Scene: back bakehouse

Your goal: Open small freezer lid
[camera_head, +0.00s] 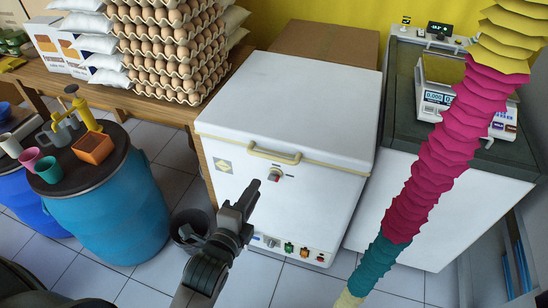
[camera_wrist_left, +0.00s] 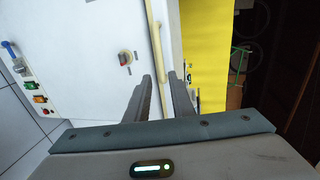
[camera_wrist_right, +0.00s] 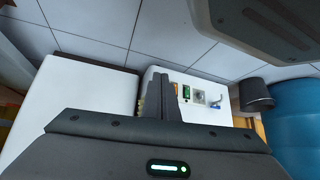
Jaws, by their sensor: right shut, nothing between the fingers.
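The small white chest freezer (camera_head: 310,210) stands in the middle of the head view, its lid (camera_head: 290,105) down and closed. A cream bar handle (camera_head: 273,156) runs along the lid's front edge, above a red-and-grey lock knob (camera_head: 274,176). My left gripper (camera_head: 252,187) is in front of the freezer, below and left of the handle. In the left wrist view the left fingers (camera_wrist_left: 167,76) are apart and empty, with the handle (camera_wrist_left: 158,50) beyond their tips. My right gripper (camera_wrist_right: 166,82) is shut and empty in the right wrist view, out of sight in the head view.
Egg trays (camera_head: 175,50) stand on a wooden table at the left. A blue barrel (camera_head: 115,205) carries cups, and a dark bin (camera_head: 190,228) stands beside the freezer. A cardboard box (camera_head: 325,43) is behind the lid. A pleated pink, yellow and teal garland (camera_head: 435,165) hangs at the right.

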